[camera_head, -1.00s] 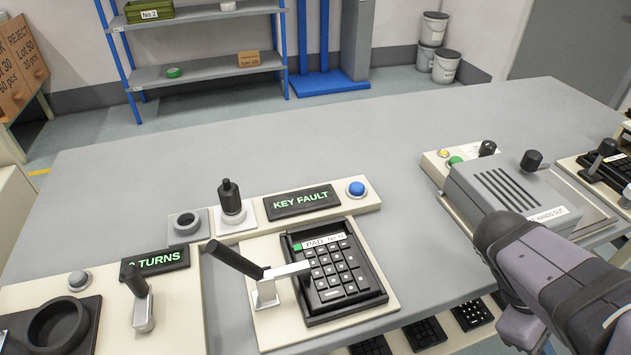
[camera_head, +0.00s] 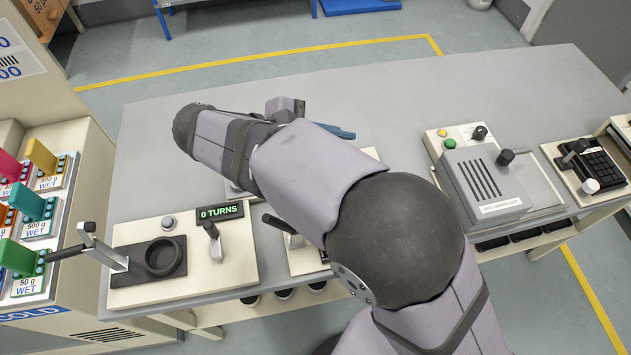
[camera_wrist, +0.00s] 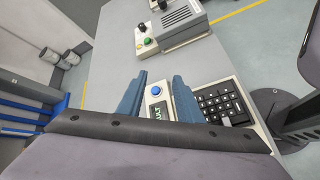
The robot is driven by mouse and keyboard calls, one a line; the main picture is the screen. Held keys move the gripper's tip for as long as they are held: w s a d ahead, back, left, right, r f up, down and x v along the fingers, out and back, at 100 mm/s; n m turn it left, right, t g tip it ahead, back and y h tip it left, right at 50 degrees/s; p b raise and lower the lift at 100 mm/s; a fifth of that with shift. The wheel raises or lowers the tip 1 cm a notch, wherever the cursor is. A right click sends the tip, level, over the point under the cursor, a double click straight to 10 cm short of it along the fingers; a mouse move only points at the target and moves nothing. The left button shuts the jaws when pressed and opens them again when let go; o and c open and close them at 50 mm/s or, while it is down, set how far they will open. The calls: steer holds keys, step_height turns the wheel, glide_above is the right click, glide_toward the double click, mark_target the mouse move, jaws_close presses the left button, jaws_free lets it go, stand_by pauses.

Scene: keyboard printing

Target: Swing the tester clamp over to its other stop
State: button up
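The tester clamp (camera_head: 278,223) shows only in part in the head view, as a black handle pointing up and left from a metal bracket. My arm hides its far end and most of the tester there. In the wrist view the black keypad (camera_wrist: 218,99) lies on its cream base, with a small pale piece over its near keys that I cannot identify surely. My gripper (camera_wrist: 160,76) has its two blue fingers spread apart and empty. They appear on either side of the KEY FAULT display and blue button (camera_wrist: 156,90). In the head view one finger (camera_head: 337,131) shows beyond my forearm.
Left of the tester stand a small lever (camera_head: 213,240), the 0 TURNS display (camera_head: 220,212) and a black ring fixture (camera_head: 163,257). Coloured bins (camera_head: 33,205) are at far left. A grey vented box (camera_head: 485,185) stands right. The rear table (camera_head: 440,85) is clear.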

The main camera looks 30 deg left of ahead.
steer(key=s+a+f+n+y+p, duration=0.1)
steer(key=s+a+p, duration=0.1)
steer(key=s+a, duration=0.35)
steer(key=s+a+f+n+t+y+p, duration=0.1)
steer(key=s+a+p, duration=0.1)
steer(key=s, duration=0.6)
steer(key=s+a+f+n+y+p, duration=0.1)
steer(key=s+a+f+p, duration=0.15)
steer(key=s, duration=0.35)
steer(key=w+d+f+n+t+b, duration=0.1)
steer(key=d+f+n+t+b, duration=0.2)
steer(key=n+t, duration=0.4)
steer(key=d+n+b, duration=0.1)
steer(key=d+n, duration=0.1)
steer(key=n, duration=0.3)
steer(key=shift+f+h+b, duration=0.3)
steer(key=shift+f+h, duration=0.05)
steer(key=shift+h, duration=0.05)
steer(key=shift+w+d, duration=0.1)
steer(key=shift+w, duration=0.05)
steer(key=p+x, duration=0.3)
steer(key=x, duration=0.4)
steer(key=shift+w+r, duration=0.1)
